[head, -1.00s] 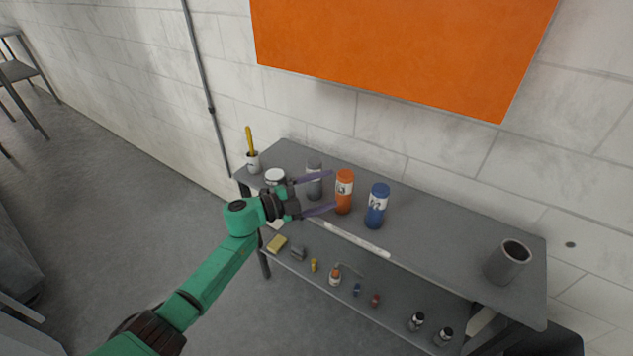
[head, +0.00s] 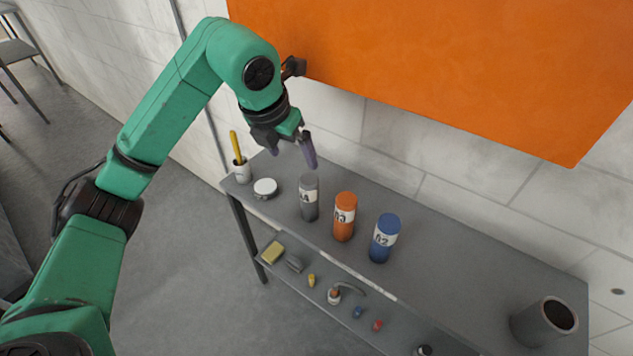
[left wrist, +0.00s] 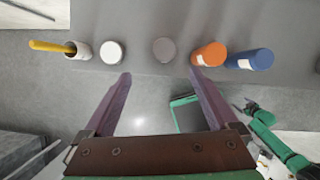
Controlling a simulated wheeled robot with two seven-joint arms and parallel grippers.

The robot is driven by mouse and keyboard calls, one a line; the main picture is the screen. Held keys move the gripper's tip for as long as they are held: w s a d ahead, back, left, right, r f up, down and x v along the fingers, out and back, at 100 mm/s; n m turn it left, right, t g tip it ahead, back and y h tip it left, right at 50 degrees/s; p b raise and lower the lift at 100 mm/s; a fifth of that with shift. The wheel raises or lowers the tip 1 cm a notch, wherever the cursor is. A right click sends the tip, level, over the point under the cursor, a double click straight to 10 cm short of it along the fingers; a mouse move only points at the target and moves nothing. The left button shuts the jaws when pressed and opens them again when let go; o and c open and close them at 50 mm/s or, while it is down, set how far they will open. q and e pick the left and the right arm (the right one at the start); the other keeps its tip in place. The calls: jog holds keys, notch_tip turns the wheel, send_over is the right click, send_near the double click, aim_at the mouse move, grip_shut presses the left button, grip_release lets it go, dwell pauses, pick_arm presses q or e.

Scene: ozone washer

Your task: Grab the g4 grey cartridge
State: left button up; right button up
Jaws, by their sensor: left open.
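The grey cartridge (head: 309,198), with a white label that seems to read G4, stands upright on the shelf top between a white round-lidded container and the orange cartridge. From above it shows as a grey disc in the left wrist view (left wrist: 164,50).
The orange cartridge (head: 345,216) and blue cartridge (head: 384,238) stand to the right of the grey one. The white-lidded container (head: 265,188) and a cup with a yellow tool (head: 241,170) are left. A grey pot (head: 545,322) stands far right. The wall and orange panel (head: 450,60) are close behind.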

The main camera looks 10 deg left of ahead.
aim_at(306, 183)
pick_arm(q)
jog(key=f, duration=0.2)
jog(key=f+p, duration=0.1)
jog(key=f, duration=0.3)
jog(key=shift+w+d+f, duration=0.1)
jog(key=shift+w+d, duration=0.2)
jog(key=shift+d, duration=0.1)
jog(key=x, duration=0.2)
jog(key=p+x, duration=0.1)
jog(key=x, duration=0.1)
jog(key=p+x, duration=0.1)
jog(key=x, duration=0.1)
jog(key=shift+w+d+f, duration=0.2)
jog(key=shift+w+d, duration=0.05)
jog(key=shift+w, duration=0.15)
jog(key=shift+w+f, duration=0.1)
jog(key=shift+f, duration=0.05)
grip_shut()
pick_arm(e)
jog(key=s+r, duration=0.3)
jog(key=shift+s, duration=0.2)
